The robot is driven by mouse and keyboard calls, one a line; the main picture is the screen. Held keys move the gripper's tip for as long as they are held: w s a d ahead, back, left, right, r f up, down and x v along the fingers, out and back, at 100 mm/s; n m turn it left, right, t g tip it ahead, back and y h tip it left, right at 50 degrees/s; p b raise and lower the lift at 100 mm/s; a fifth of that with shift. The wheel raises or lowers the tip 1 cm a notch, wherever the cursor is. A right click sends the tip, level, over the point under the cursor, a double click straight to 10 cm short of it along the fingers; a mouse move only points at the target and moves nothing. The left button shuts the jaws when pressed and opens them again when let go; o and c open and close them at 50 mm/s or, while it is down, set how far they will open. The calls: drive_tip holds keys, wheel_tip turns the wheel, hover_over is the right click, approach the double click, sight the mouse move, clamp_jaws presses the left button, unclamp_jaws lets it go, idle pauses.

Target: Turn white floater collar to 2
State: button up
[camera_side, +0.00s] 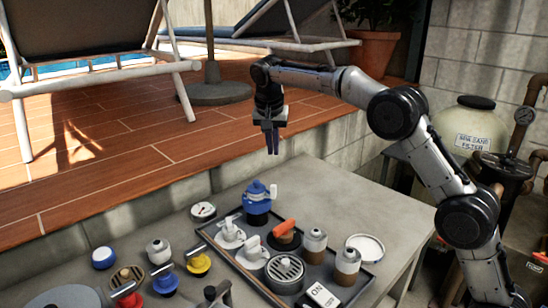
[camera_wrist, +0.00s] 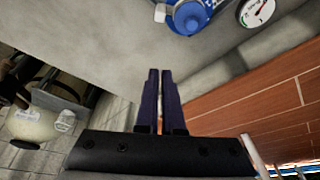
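My gripper (camera_side: 273,152) hangs in the air above the back edge of the table, fingers pointing down, apart from everything. In the wrist view its two dark fingers (camera_wrist: 160,72) have a narrow gap between them and hold nothing. Small white-topped pieces stand on the table: a round white knob (camera_side: 158,249) at left, and two white pieces (camera_side: 229,234) (camera_side: 253,251) in the tray. I cannot tell which is the white floater, and no collar numbers are readable. A blue piece with a white handle (camera_side: 257,200) stands at the tray's back; it shows in the wrist view (camera_wrist: 190,17).
The dark tray (camera_side: 357,292) also holds two white-and-brown jars (camera_side: 315,243) (camera_side: 347,264), a grey grated piece (camera_side: 285,271) and an orange-handled piece (camera_side: 286,230). A gauge (camera_side: 203,211) lies behind. Yellow (camera_side: 198,263) and blue (camera_side: 103,257) pieces stand left. The table's back right is clear.

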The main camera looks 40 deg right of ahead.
sight(273, 186)
drive_tip(key=shift+o, duration=1.1)
drive_tip(key=shift+r, duration=0.15)
drive_tip(key=shift+o, duration=1.2)
drive_tip(key=shift+s+a+n, duration=0.1)
drive_tip(key=shift+s+n, duration=0.15)
drive_tip(key=shift+n, duration=0.45)
drive_tip(key=shift+o, duration=0.8)
drive_tip(key=shift+s+a+r+n, duration=0.15)
drive_tip(key=shift+s+n, duration=0.15)
drive_tip(key=shift+n, duration=0.5)
wheel_tip(273, 186, up, 3)
drive_tip(key=s+a+n+g+y, duration=0.2)
drive_tip(key=n+y, duration=0.1)
drive_tip(key=n, duration=1)
drive_tip(key=shift+n, duration=0.6)
drive_tip(key=f, duration=1.4)
drive_tip(key=shift+w+d, duration=0.2)
drive_tip(key=shift+w, duration=0.2)
clamp_jaws()
